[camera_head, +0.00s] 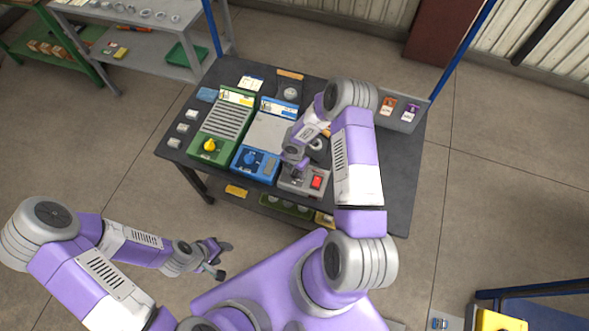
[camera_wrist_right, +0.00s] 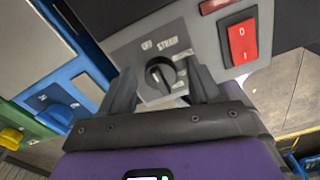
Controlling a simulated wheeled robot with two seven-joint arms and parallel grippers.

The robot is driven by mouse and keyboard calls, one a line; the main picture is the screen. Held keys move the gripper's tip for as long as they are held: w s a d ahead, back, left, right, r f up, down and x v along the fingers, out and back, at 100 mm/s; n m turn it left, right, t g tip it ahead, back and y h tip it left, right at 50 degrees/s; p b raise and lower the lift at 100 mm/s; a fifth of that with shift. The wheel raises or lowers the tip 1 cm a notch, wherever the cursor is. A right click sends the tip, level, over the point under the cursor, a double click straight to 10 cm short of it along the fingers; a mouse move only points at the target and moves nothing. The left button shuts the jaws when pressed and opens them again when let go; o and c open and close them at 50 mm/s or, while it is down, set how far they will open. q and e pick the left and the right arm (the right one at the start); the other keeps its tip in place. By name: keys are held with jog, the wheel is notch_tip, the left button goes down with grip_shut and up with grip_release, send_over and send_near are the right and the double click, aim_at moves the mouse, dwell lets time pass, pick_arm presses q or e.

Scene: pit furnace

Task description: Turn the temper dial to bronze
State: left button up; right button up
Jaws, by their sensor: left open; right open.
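The temper dial (camera_wrist_right: 160,76) is a round black knob on a grey panel (camera_wrist_right: 205,42) in the right wrist view. Printed labels ring it; one at the top seems to read STRAW, and those on the right are small and partly hidden by a finger. I cannot tell surely which label the knob points at. My right gripper (camera_wrist_right: 164,88) is open, with one finger on each side of the knob; contact is not clear. In the head view my right gripper (camera_head: 293,172) hides the dial on the grey unit (camera_head: 290,186). My left gripper (camera_head: 222,260) is open and empty, away from the table.
A red rocker switch (camera_wrist_right: 242,42) sits right of the dial, close to my right finger. A blue unit (camera_head: 256,162) and a green unit (camera_head: 210,148) with a yellow knob stand to the left on the dark table (camera_head: 400,190). Floor around the left gripper is clear.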

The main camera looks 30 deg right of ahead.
jog(key=shift+c, duration=0.2)
jog(key=c, duration=1)
